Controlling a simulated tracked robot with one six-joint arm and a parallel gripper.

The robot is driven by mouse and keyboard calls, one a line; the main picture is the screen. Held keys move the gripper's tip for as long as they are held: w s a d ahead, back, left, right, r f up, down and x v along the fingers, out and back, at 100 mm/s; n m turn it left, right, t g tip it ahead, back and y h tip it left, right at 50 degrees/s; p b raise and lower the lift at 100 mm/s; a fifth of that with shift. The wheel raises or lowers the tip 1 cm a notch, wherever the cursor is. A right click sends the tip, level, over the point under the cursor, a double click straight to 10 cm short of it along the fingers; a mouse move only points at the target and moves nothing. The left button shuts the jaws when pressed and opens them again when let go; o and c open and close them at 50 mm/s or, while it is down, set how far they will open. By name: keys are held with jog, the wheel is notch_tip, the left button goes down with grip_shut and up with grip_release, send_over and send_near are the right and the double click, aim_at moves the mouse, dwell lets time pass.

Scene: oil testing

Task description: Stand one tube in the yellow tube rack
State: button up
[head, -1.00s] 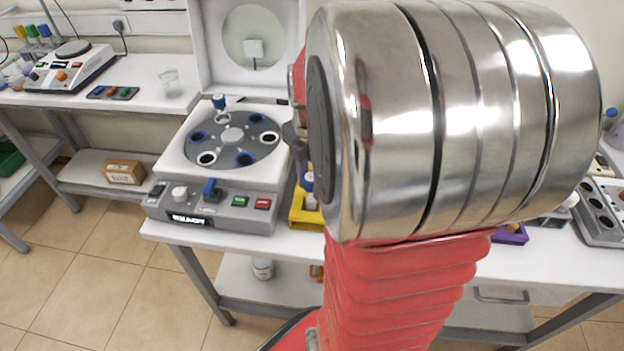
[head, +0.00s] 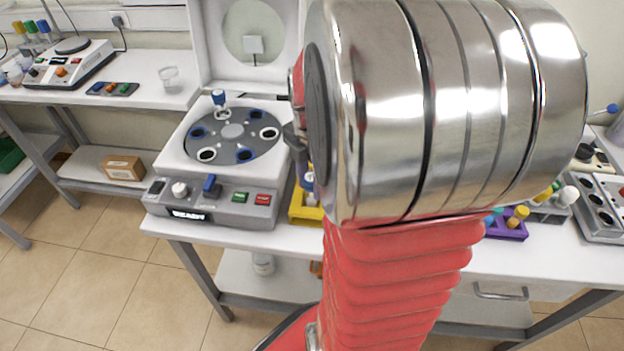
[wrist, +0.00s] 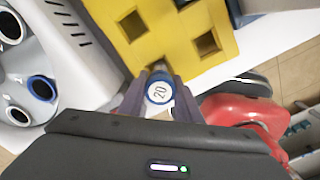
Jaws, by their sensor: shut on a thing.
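In the wrist view my gripper (wrist: 160,84) is shut on a tube with a round blue-and-white cap (wrist: 159,92) marked 20, seen end-on. The yellow tube rack (wrist: 168,58) lies just beyond the fingertips, with empty square holes. The held tube's lower end is hidden, so its height over the rack cannot be told. In the head view the yellow rack (head: 305,213) is partly hidden behind my arm. A blue-and-white tube part (head: 308,182) shows just above it.
The open centrifuge (head: 232,150) stands directly left of the yellow rack, with one blue-capped tube (head: 218,98) upright in its rotor. A purple rack (head: 508,232) with tubes stands to the right. A beaker (head: 169,75) is on the left bench.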

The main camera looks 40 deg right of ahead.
dwell(0.8)
jog(key=o, duration=1.2)
jog(key=shift+c, duration=0.2)
notch_tip(320, 180, up, 14)
jog(key=shift+f, duration=0.15)
